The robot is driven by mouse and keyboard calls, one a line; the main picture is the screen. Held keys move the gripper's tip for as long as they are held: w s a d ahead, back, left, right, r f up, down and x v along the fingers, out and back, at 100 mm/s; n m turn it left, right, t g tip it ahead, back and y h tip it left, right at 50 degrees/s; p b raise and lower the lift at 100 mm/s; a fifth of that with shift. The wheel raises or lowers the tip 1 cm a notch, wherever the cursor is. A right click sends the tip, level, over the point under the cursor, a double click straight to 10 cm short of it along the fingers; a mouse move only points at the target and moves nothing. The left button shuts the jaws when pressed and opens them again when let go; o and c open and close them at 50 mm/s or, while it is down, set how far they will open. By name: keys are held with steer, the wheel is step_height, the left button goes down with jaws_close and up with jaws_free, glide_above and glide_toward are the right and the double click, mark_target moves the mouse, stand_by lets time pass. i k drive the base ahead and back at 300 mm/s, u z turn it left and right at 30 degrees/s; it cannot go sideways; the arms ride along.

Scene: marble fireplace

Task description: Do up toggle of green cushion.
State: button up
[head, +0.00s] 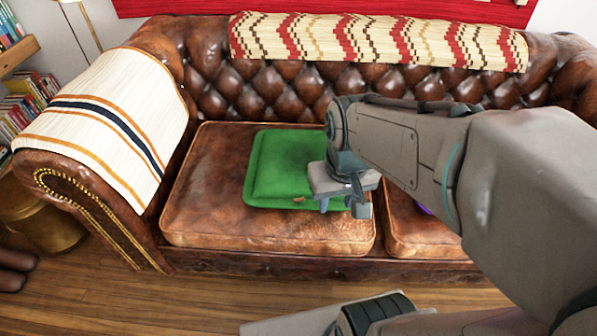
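The green cushion (283,165) lies flat on the left seat of the brown leather sofa. A small brown toggle (299,200) shows near its front edge, just left of my gripper. My gripper (342,206) points down over the cushion's front right corner. Its two fingers appear apart, and I see nothing held between them. My gripper and arm hide the cushion's right side. I cannot make out a loop for the toggle, nor whether the fingers touch the cushion.
The leather seat (225,225) is bare around the cushion's left and front. A bit of something purple (424,210) shows on the right seat, mostly hidden by my arm. A striped throw (105,120) covers the left armrest, and a zigzag-patterned one (380,40) covers the backrest.

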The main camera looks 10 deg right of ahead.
mark_target(276, 174)
steer(key=z, duration=1.55)
steer(key=k, duration=1)
steer(key=u, duration=1)
steer(key=i, duration=0.5)
steer(key=u, duration=0.05)
